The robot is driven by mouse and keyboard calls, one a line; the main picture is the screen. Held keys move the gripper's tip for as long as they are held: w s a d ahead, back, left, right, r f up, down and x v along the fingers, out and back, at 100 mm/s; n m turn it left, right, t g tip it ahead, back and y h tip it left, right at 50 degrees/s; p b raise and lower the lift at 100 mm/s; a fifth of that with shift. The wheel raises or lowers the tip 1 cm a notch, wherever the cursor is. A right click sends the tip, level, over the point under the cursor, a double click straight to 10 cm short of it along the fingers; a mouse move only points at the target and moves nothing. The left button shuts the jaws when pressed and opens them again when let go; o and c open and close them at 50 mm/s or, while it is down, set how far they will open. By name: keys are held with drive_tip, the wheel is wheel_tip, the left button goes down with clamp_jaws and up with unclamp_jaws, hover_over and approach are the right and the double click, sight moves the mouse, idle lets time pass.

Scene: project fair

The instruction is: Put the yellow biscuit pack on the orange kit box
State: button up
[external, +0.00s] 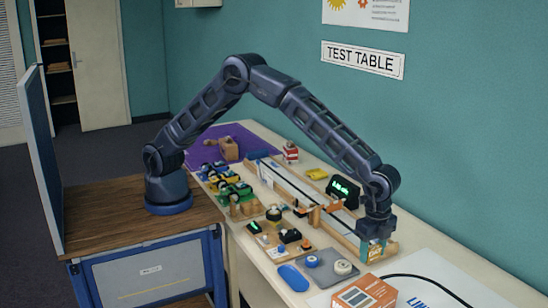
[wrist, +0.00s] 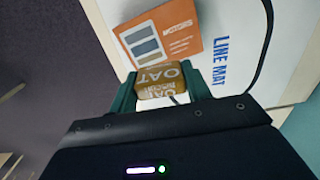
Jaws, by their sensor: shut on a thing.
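My gripper (external: 374,257) points down over the near right part of the table. In the wrist view its green fingers (wrist: 164,88) are shut on the yellow-brown biscuit pack (wrist: 165,83), marked OAT, one finger on each side. The pack is mostly hidden by the fingers in the external view. The orange kit box (external: 366,292) lies at the bottom edge of the external view, in front of the gripper. In the wrist view the kit box (wrist: 166,34) shows just beyond the pack, with a white label and grey stripes. Its top looks bare.
A grey board with knobs (external: 318,267) and a blue oval item (external: 293,278) are left of the box. A long rail (external: 300,190) and several small devices fill the table behind.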

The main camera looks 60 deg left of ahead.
sight(366, 293)
wheel_tip(366, 293, down, 12)
drive_tip(key=shift+f, duration=0.2)
idle(0.4)
drive_tip(key=shift+f, duration=0.1)
drive_tip(key=o, duration=0.9)
drive_tip(key=shift+o, duration=0.2)
wheel_tip(366, 293, up, 12)
drive_tip(key=shift+r, duration=0.15)
